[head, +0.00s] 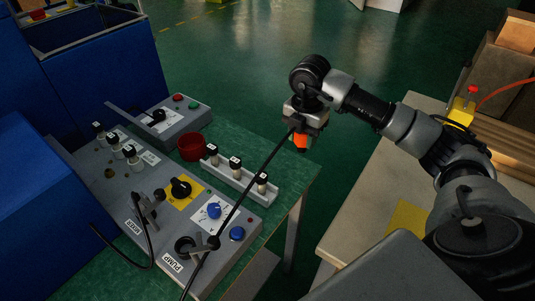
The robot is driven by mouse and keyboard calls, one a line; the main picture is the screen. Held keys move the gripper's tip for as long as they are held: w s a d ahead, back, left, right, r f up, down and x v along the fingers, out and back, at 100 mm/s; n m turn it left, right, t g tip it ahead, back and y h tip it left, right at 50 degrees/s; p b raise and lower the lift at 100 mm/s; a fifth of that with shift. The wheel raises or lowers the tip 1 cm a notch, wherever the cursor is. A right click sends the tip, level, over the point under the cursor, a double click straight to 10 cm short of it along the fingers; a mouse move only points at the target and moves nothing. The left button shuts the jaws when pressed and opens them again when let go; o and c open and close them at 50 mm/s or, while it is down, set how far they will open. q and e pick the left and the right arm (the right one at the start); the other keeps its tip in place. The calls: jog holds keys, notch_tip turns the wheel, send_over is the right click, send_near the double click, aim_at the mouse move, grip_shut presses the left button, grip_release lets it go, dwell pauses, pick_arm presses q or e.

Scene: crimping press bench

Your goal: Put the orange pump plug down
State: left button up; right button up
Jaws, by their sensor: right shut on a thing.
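The orange pump plug (301,141) hangs below my right gripper (303,125), which is shut on it. In the head view they are up in the air, past the far right corner of the green bench (285,180). A black cable (255,178) runs from the lower edge of the picture, across the control panel, up to the gripper and plug. The grey panel has a socket-like fitting (186,246) beside the PUMP label (173,262). My left gripper is not in view.
A grey rack (240,184) with several black-capped white fittings and a red cup (191,147) stand along the bench. A control box (180,122) is behind. A pale table (370,190) with a yellow patch is at right. Bare bench lies near the right corner.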

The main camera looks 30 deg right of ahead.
jog(key=w+a+f, duration=0.2)
jog(key=w+a, duration=0.1)
jog(key=w+a+f, duration=0.1)
jog(key=w+f, duration=0.1)
jog(key=shift+w+a, duration=0.1)
jog(key=shift+a, duration=0.05)
jog(key=shift+f, duration=2)
jog(key=shift+f, duration=0.1)
jog(key=o, duration=0.9)
jog(key=shift+o, duration=0.2)
notch_tip(320, 180, up, 12)
